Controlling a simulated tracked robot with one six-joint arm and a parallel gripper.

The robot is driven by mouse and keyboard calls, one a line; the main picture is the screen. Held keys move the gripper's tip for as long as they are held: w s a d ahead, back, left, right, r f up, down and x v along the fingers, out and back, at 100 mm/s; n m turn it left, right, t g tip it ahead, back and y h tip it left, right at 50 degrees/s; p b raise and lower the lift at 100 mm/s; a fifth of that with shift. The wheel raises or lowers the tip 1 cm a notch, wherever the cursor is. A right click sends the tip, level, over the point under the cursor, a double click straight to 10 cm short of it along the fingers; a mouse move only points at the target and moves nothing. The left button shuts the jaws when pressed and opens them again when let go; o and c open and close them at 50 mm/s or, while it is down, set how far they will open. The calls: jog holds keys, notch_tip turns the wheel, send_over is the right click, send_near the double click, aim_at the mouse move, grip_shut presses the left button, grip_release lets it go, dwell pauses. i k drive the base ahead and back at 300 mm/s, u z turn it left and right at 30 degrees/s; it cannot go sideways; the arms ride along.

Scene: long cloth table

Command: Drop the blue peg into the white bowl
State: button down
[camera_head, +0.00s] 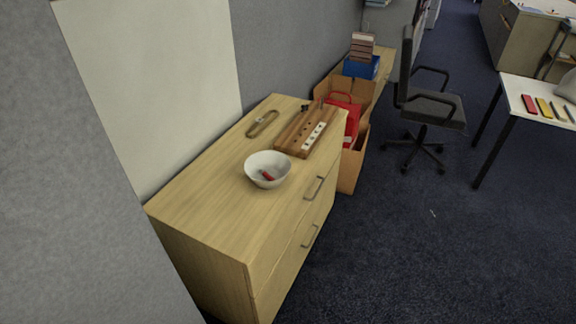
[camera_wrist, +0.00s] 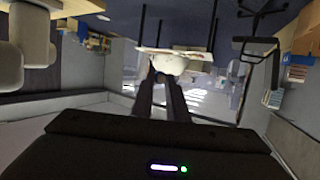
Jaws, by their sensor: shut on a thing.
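The white bowl (camera_head: 281,168) stands upright on the wooden cabinet top near its front edge. A small red piece (camera_head: 267,176) lies inside it. My gripper (camera_wrist: 160,78) shows only in the wrist view, with its two dark fingers close together. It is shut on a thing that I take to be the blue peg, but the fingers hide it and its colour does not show. No blue peg is seen on the cabinet top or in the bowl. My gripper is out of the head view, and no cabinet or bowl shows clearly near the fingers.
A wooden block board (camera_head: 294,138) with a white strip lies behind the bowl, beside a tan looped object (camera_head: 262,124). The cabinet top (camera_head: 200,200) is bare at the near left. An office chair (camera_head: 430,107) and a white table (camera_head: 512,95) with coloured sticks stand right.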

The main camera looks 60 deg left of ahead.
aim_at(268, 172)
jog(key=z, duration=0.1)
jog(key=i, duration=1.55)
jog(key=u, duration=3.4)
